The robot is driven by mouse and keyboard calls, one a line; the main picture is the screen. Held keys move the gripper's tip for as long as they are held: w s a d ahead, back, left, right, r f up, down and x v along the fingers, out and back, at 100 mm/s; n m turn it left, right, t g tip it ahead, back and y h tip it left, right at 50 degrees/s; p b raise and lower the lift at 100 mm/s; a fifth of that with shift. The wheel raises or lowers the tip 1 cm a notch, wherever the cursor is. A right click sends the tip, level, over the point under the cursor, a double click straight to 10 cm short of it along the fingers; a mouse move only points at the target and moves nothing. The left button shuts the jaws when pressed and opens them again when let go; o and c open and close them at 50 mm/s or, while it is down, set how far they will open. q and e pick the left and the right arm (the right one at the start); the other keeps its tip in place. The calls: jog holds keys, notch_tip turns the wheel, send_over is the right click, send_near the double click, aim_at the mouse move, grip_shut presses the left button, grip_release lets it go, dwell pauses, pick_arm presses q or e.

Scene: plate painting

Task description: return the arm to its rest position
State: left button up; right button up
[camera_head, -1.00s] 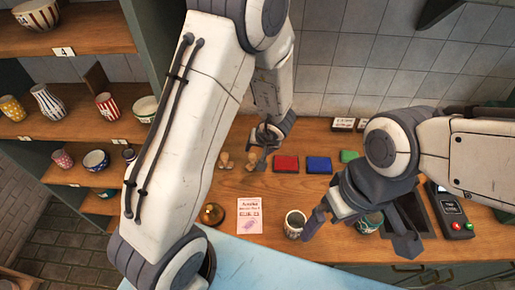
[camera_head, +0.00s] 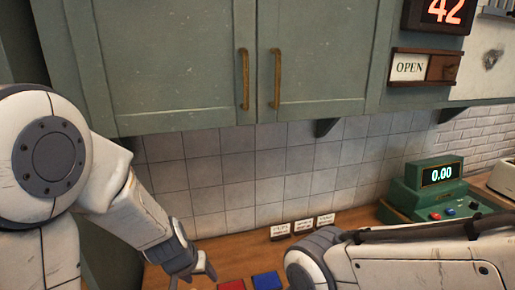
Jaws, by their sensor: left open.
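My left arm comes in from the left and reaches down to the back of the wooden counter (camera_head: 225,255). My left gripper (camera_head: 192,277) is open at the bottom of the view, just left of a red pad (camera_head: 232,285). Its fingertips are close to the picture's lower edge, and I see nothing held between them. My right arm lies across the lower right, and its gripper is out of the picture. A blue pad (camera_head: 267,281) lies right of the red one, cut off by the lower edge.
Several small white cards (camera_head: 303,226) stand against the tiled wall (camera_head: 225,180). A green cash register (camera_head: 437,190) reading 0.00 stands at the right, with a toaster (camera_head: 503,181) beyond it. Green cabinets (camera_head: 190,65) and an OPEN sign (camera_head: 409,67) hang above.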

pick_arm(q)
jog(key=s+a+r+g+y, duration=0.15)
jog(key=s+a, duration=0.25)
jog(key=s, duration=0.4)
jog(key=s+d+f+m+g+h+b, duration=0.1)
jog(key=s+d+f+m+g+b, duration=0.2)
jog(key=s+d+m+b, duration=0.4)
jog(key=s+d+b, duration=0.2)
jog(key=s+d, duration=0.4)
jog(key=shift+d+m, duration=0.2)
jog(key=shift+m, duration=0.2)
jog(key=shift+h, duration=0.25)
